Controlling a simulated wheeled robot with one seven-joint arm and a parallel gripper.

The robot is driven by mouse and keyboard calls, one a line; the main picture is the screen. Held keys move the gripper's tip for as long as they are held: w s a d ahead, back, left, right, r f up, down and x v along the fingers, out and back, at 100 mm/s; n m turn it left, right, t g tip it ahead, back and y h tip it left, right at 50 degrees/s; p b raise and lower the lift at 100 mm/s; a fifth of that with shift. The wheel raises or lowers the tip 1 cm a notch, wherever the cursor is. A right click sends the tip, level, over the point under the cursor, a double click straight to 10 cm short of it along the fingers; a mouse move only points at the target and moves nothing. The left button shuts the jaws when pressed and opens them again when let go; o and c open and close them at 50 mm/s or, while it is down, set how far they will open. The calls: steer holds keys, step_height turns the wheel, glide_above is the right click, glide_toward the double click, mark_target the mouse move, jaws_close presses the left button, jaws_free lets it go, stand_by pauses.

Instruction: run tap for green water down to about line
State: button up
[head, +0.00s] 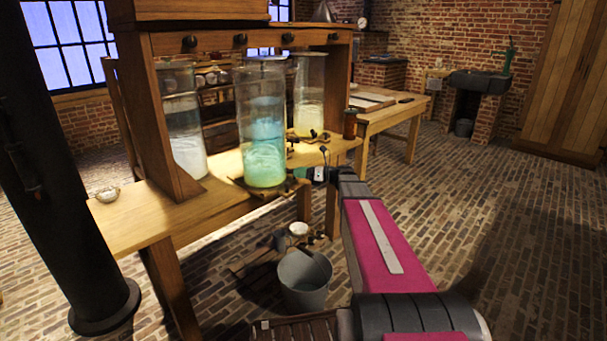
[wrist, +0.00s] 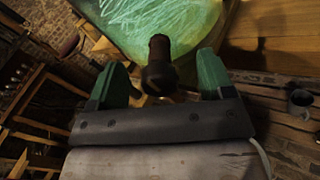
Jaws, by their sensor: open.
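The front glass jar (head: 262,120) stands on the wooden bench, with blue water above and yellow-green water at the bottom. Its green lower part (wrist: 160,22) fills the top of the wrist view. A dark tap (wrist: 160,65) projects from low on this jar toward my gripper. My gripper (wrist: 162,66) is open, with one green finger on each side of the tap and visible gaps between. In the head view my gripper (head: 306,173) is beside the jar's base at the bench edge, and the tap is hard to make out there. I cannot see a line on the jar.
Two more glass jars stand on the bench, one at left (head: 182,115) and one behind at right (head: 308,95). A grey bucket (head: 303,280) is on the brick floor below. A small dish (head: 108,194) sits at the bench's left end. The floor at right is open.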

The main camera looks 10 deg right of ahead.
steer(key=shift+d, duration=0.1)
steer(key=v, duration=0.4)
steer(key=shift+s+d, duration=0.2)
steer(key=shift+d, duration=0.15)
steer(key=s+a+f+n+g+h, duration=0.2)
steer(key=s+a+f+n+h, duration=0.2)
steer(key=s+f+n, duration=0.25)
steer(key=s+a+f+n+g+h, duration=0.3)
steer(key=s+f+n+h, duration=0.1)
steer(key=s+f+n, duration=0.25)
steer(key=s+d+f+n+h, duration=0.3)
steer(key=s+f+n+h, duration=0.3)
steer(key=s+n+h, duration=0.3)
steer(key=s+n, duration=0.1)
steer(key=n, duration=0.3)
steer(key=shift+s+d+f+g, duration=0.2)
steer(key=shift+s+f+g, duration=0.05)
steer(key=shift+s+g, duration=0.15)
